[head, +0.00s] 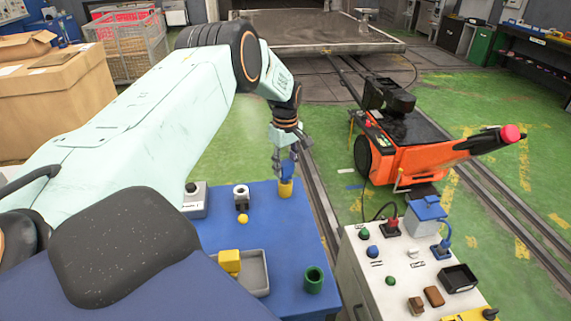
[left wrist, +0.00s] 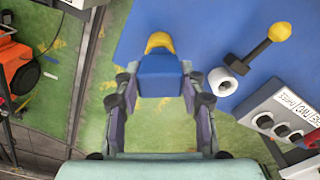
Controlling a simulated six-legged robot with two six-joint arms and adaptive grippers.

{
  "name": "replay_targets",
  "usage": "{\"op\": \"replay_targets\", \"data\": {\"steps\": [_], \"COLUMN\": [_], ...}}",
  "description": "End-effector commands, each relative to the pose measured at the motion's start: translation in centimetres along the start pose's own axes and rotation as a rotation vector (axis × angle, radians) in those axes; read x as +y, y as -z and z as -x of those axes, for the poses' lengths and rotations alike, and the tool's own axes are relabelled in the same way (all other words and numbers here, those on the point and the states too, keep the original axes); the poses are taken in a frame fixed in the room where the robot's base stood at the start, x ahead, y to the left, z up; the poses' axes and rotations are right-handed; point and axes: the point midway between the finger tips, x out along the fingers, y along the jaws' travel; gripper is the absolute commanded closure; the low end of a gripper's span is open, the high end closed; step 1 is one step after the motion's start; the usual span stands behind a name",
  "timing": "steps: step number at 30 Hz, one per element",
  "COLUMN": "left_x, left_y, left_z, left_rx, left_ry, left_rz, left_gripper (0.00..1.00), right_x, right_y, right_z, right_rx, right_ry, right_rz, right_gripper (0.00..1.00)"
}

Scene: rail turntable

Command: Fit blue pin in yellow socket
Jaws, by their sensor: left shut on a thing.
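The blue pin (head: 288,169) is held by my left gripper (head: 284,153) over the far right part of the blue table. The yellow socket (head: 286,189) stands directly below it on the table. In the left wrist view the blue pin (left wrist: 160,76) sits between the two fingers of my left gripper (left wrist: 160,90), and the yellow socket (left wrist: 158,42) shows just past its edge. The pin covers much of the socket there. Pin and socket look in line and close together; I cannot tell whether or how far the pin is inside. My right gripper is not in view.
The blue table (head: 205,236) also bears a white ring (head: 240,190), a yellow-knobbed lever (head: 243,218), a grey switch box (head: 195,199), a grey tray (head: 262,272), a yellow block (head: 229,261) and a green cup (head: 314,279). A white control console (head: 385,285) stands to the right.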

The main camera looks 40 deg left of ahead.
Motion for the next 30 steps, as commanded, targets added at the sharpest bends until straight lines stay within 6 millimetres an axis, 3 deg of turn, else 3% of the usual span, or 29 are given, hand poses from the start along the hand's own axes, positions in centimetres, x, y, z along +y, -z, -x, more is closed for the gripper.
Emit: {"op": "replay_targets", "data": {"steps": [24, 25, 30], "left_x": [0.0, 0.0, 0.0], "left_y": [0.0, 0.0, 0.0], "left_z": [-1.8, -1.7, -1.7], "left_rx": [0.001, 0.001, 0.0], "left_ry": [-0.001, -0.001, 0.0], "left_rz": [-0.001, -0.001, 0.0], "left_gripper": [0.97, 0.57, 0.42], "right_x": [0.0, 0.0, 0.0], "right_y": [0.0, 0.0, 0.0], "right_z": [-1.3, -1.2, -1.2], "right_rx": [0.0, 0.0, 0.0], "right_ry": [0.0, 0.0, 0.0], "right_rz": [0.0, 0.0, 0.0], "right_gripper": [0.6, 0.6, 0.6]}}
